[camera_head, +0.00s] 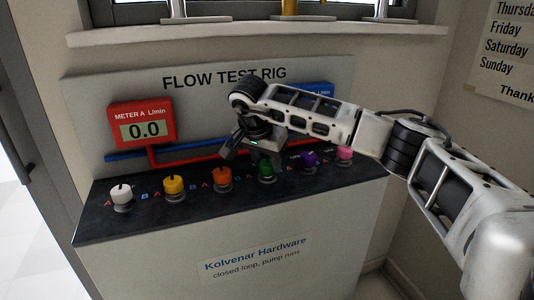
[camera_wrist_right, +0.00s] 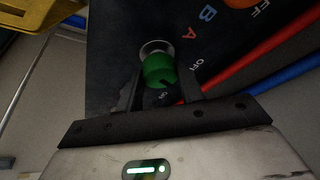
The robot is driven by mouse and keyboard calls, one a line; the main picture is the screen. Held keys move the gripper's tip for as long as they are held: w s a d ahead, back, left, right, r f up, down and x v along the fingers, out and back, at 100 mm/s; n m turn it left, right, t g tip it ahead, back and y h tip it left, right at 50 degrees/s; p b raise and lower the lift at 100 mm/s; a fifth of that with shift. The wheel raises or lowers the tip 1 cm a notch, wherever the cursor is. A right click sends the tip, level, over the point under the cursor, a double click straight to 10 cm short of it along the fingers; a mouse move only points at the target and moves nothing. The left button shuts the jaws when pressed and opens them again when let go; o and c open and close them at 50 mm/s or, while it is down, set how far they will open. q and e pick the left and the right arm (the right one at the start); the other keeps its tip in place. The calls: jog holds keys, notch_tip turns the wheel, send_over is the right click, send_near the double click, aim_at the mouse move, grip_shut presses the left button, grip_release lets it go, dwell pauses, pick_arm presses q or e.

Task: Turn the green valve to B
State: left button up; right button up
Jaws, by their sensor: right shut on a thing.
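The green valve (camera_head: 265,172) is a round knob on the dark sloping top of the test rig, fourth from the left in its row. It also shows in the right wrist view (camera_wrist_right: 159,70), with a dark mark on its near side. I cannot tell which letter the mark faces. My right gripper (camera_head: 252,164) reaches down over the green valve from above. In the right wrist view its two fingers (camera_wrist_right: 162,88) stand on either side of the knob, shut on it. Red meter A (camera_head: 143,127) reads 0.0. My left gripper is not in view.
White (camera_head: 121,194), yellow (camera_head: 174,185) and orange (camera_head: 222,175) knobs stand left of the green one; purple (camera_head: 309,160) and pink (camera_head: 344,154) stand right. Red and blue pipes run behind. My right arm hides most of the blue meter (camera_head: 320,90).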

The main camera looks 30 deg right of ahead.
jog(key=m+p, duration=0.1)
jog(key=m, duration=0.1)
jog(key=m+g+p, duration=0.1)
jog(key=shift+w+a+r+m, duration=0.1)
jog(key=shift+w+r+m, duration=0.1)
jog(key=shift+m, duration=0.2)
jog(key=shift+f+m+g+h+p, duration=0.15)
jog(key=shift+m+g+p, duration=0.35)
jog(key=shift+m, duration=0.45)
jog(key=shift+m+g+h+p, duration=0.15)
jog(key=shift+m+g+p, duration=0.3)
jog(key=shift+m, duration=0.5)
jog(key=o, duration=1)
jog(key=v, duration=1.6)
jog(key=shift+w, duration=0.1)
